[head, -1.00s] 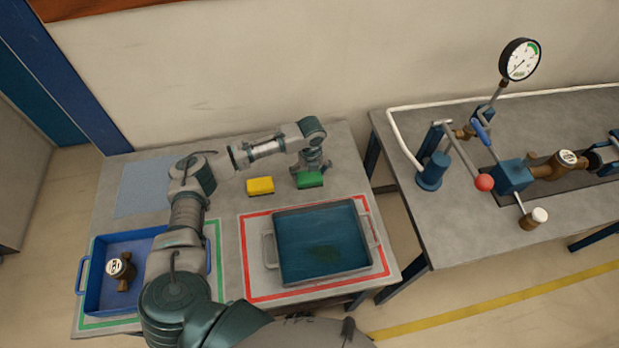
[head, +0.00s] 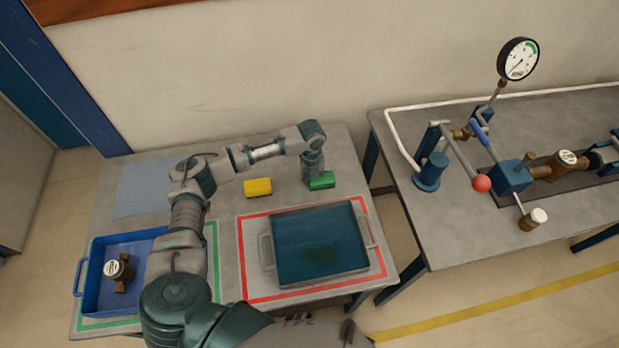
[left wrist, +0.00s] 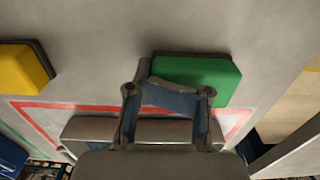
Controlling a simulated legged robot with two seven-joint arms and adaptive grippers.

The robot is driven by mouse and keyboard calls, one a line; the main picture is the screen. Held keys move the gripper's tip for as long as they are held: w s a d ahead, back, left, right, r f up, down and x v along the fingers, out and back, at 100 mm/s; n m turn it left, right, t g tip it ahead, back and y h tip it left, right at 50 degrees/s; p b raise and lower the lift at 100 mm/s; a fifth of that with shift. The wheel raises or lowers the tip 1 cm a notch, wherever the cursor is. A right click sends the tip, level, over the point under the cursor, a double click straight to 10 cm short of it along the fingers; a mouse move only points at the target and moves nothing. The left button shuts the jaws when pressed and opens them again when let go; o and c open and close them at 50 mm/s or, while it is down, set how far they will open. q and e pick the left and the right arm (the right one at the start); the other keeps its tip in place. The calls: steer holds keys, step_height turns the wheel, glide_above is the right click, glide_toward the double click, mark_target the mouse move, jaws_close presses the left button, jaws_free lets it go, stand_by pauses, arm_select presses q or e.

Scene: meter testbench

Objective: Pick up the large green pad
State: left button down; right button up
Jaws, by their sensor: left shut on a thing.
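The green pad (head: 322,181) is at the right back part of the left table, above the red-outlined area in the head view. My left gripper (head: 314,174) is shut on it, coming down from above. In the left wrist view the green pad (left wrist: 198,74) shows just beyond the gripper fingers (left wrist: 168,98). Whether the pad touches the table or is slightly raised cannot be told. A yellow pad (head: 257,187) lies on the table to its left, and also shows in the left wrist view (left wrist: 22,70). My right gripper is not in view.
A dark blue-green tray (head: 325,250) sits inside the red outline. A blue tray (head: 98,295) with a brass meter (head: 118,270) sits inside a green outline at left. The right table (head: 440,230) carries the test rig and gauge (head: 518,60), beyond a gap.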

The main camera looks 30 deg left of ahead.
arm_select(q)
step_height(320, 180, up, 5)
steer(key=r, duration=0.2)
steer(key=r+p, duration=0.1)
steer(key=r, duration=0.1)
steer(key=shift+a+r, duration=0.1)
steer(key=shift+a, duration=0.25)
steer(key=shift+r, duration=0.45)
steer(key=shift+d, duration=0.2)
steer(key=c, duration=1.3)
jaws_free()
steer(key=shift+d, duration=0.1)
steer(key=shift+c, duration=0.2)
steer(key=o, duration=0.8)
steer(key=shift+o, duration=0.8)
steer(key=shift+a, duration=0.2)
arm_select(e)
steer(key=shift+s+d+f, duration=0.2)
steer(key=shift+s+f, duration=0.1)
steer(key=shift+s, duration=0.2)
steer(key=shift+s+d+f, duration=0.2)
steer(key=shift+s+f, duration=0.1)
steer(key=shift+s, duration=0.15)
